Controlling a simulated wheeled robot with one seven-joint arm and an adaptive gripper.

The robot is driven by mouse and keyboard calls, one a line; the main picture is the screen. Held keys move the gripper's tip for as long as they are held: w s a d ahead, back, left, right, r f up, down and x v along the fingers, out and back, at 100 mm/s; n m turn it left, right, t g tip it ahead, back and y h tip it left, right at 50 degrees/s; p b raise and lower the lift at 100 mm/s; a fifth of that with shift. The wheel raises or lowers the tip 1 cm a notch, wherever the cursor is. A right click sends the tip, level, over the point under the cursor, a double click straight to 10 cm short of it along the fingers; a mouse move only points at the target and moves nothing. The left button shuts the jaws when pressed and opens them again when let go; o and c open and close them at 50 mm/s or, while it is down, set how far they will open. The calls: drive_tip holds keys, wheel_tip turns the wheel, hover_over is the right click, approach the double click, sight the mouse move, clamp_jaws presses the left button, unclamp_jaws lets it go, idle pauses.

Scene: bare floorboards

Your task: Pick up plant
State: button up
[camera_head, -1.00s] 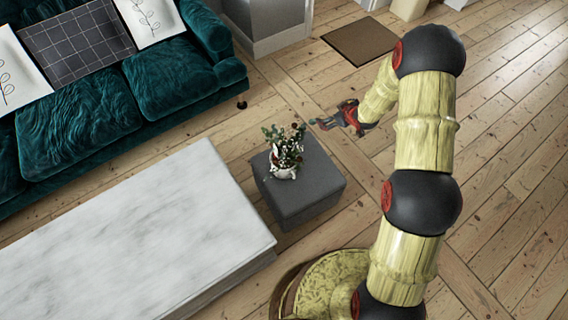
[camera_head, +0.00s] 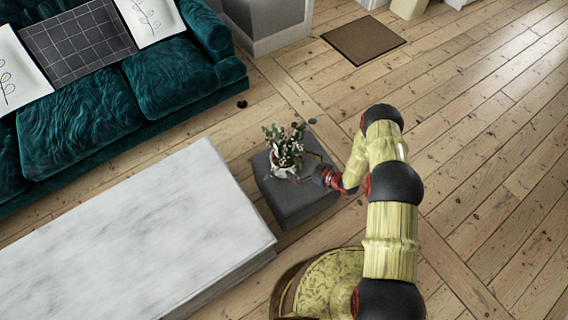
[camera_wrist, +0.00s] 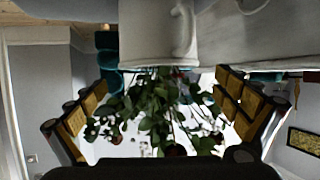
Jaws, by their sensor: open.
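The plant (camera_head: 283,148) has green leaves and some red spots in a small white pot (camera_head: 283,170). It stands on a dark grey cube-shaped stool. My gripper (camera_head: 308,168) is beside the plant on its right, at about pot height, with open fingers pointing at it. In the wrist view the picture is upside down. The white pot (camera_wrist: 158,35) with its handle is at top centre, and the leaves (camera_wrist: 155,105) hang below it. The spread fingers of my gripper (camera_wrist: 166,82) show left and right of the leaves. I cannot tell whether they touch the plant.
The grey stool (camera_head: 298,204) has a small top. A long white marble-topped table (camera_head: 140,235) lies to its left. A teal sofa (camera_head: 90,120) stands behind, at upper left. A brown mat (camera_head: 363,41) lies on the floorboards. The floor to the right is clear.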

sight(288, 161)
drive_tip(key=b+x, duration=0.2)
drive_tip(key=x, duration=0.4)
drive_tip(key=shift+w+a, duration=0.1)
drive_tip(key=shift+w, duration=0.2)
drive_tip(key=shift+c, duration=0.9)
drive_tip(key=c, duration=1.5)
drive_tip(key=shift+w+r, duration=0.1)
drive_tip(key=shift+r, duration=0.05)
drive_tip(key=shift+c, duration=0.3)
drive_tip(key=shift+r, duration=0.1)
